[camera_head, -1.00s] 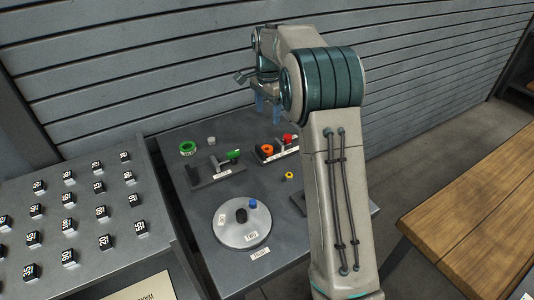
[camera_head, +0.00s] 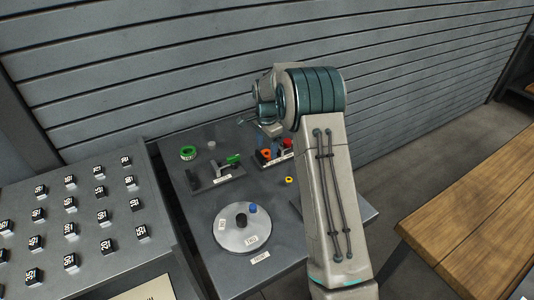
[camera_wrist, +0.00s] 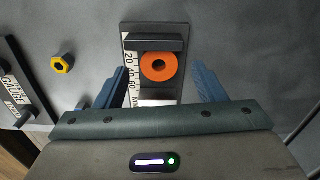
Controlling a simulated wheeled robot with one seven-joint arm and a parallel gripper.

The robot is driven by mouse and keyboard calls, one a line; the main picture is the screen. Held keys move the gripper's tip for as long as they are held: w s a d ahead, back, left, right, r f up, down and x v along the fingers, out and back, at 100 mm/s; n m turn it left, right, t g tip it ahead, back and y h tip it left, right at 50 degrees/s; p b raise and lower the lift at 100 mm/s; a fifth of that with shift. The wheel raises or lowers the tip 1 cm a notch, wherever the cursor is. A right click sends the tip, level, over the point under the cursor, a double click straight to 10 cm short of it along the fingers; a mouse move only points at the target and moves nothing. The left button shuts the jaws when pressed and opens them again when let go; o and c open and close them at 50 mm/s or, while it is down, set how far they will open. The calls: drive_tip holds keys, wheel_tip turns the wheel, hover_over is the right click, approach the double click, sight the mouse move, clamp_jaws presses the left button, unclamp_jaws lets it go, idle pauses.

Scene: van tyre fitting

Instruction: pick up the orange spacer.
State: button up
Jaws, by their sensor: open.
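The orange spacer (camera_head: 266,154) is a ring with a dark centre hole on a dark gauge stand (camera_head: 264,163) on the grey table. In the wrist view the orange spacer (camera_wrist: 147,72) lies against the stand's dark crossbar, beside a white numbered scale. My gripper (camera_wrist: 160,72) is open, its two blue fingers on the left and right of the spacer with a gap on each side. Nothing is held. In the head view my gripper is low over the stand and its fingers are partly hidden.
A yellow nut (camera_wrist: 62,63) lies left of the stand in the wrist view. A green ring (camera_head: 188,153), a second gauge with a green part (camera_head: 233,159), a red part (camera_head: 287,143) and a round grey turntable (camera_head: 228,238) share the table. A slatted wall stands behind.

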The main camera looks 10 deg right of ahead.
wheel_tip(320, 180, down, 2)
drive_tip(key=shift+f, duration=0.1)
drive_tip(key=shift+c, duration=0.2)
drive_tip(key=c, duration=1.1)
drive_tip(key=shift+o, duration=0.2)
drive_tip(key=shift+r, duration=0.2)
